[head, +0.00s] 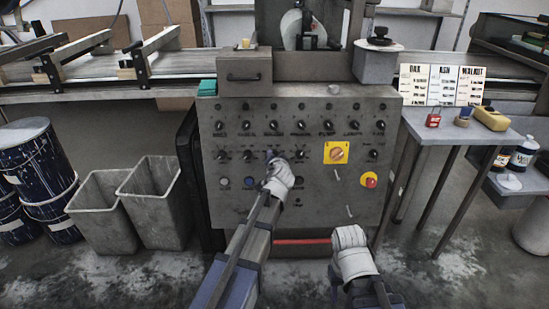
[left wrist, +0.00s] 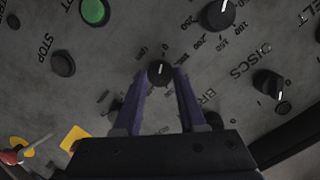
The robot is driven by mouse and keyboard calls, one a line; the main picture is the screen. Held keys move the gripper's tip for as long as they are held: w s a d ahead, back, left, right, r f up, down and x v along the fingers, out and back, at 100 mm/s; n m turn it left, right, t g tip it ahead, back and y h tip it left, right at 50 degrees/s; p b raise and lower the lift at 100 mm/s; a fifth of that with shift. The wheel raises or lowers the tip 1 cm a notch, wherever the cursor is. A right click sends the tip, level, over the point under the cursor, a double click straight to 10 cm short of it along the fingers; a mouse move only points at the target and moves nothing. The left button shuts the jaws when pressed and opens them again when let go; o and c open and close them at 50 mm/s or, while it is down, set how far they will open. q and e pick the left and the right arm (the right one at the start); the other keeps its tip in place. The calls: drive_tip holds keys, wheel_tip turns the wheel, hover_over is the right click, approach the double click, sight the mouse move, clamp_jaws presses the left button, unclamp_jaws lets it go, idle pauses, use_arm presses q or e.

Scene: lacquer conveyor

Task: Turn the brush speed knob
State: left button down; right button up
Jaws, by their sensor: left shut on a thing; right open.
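The control panel (head: 300,195) is grey, with rows of small black knobs; their labels are too small to read in the head view. My left gripper (head: 271,157) reaches its second row from the front. In the left wrist view the left gripper (left wrist: 160,82) is shut on a black knob (left wrist: 159,72) with a white pointer line, a fingertip on each side. My right gripper (head: 357,286) is open and empty, low in front of the panel.
Beside the held knob are the DISCS knob (left wrist: 271,83), another scaled knob (left wrist: 217,14), a green button (left wrist: 94,11) and a STOP button (left wrist: 63,64). The panel also has a yellow-plated switch (head: 337,153) and a red button (head: 370,180). Grey bins (head: 150,190) stand left; a side table (head: 450,127) stands right.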

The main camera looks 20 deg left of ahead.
use_arm(q)
drive_tip(key=shift+c, duration=2.4)
unclamp_jaws()
drive_tip(key=p+v, duration=0.2)
drive_tip(key=v, duration=0.5)
drive_tip(key=shift+s+p, duration=0.3)
drive_tip(key=shift+s, duration=0.05)
drive_tip(key=shift+d+r, duration=0.1)
